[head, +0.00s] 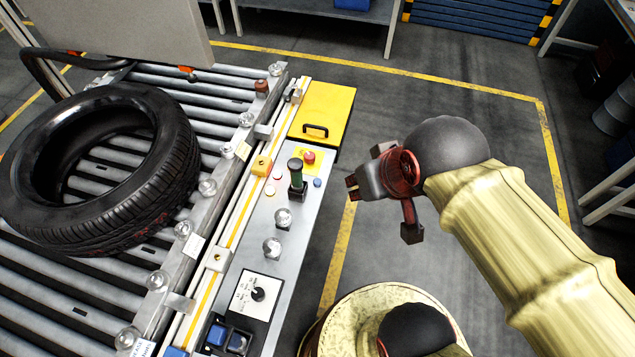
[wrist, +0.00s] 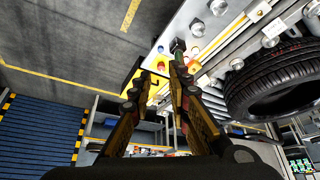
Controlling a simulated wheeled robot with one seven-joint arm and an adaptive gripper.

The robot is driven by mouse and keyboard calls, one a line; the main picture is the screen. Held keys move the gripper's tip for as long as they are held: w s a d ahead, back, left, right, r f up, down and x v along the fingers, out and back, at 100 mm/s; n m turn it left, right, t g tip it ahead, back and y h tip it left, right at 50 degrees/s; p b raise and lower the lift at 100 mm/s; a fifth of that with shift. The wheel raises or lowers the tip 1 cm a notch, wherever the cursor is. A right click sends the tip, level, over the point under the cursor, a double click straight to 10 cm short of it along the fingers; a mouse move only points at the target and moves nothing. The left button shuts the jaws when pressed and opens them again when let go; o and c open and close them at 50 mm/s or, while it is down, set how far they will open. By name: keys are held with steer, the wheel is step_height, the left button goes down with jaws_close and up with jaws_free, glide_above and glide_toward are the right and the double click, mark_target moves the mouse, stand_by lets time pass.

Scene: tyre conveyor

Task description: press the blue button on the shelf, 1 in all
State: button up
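A small round blue button (head: 317,183) sits on the grey control panel (head: 262,213) along the conveyor's right side, right of a green-and-black lever (head: 297,177). It also shows as a blue dot in the wrist view (wrist: 160,49). My gripper (head: 352,187) is to the right of the panel in the head view, its fingertips pointing left towards the button and apart from it. In the wrist view the two fingers (wrist: 160,69) have a gap between their tips and hold nothing.
A red stop button (head: 308,157) and yellow box (head: 322,112) lie beyond the blue button. Square blue buttons (head: 217,335) sit at the panel's near end. A tyre (head: 100,165) lies on the rollers. Floor right of the panel is clear.

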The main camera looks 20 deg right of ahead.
jaws_close()
stand_by(1.2)
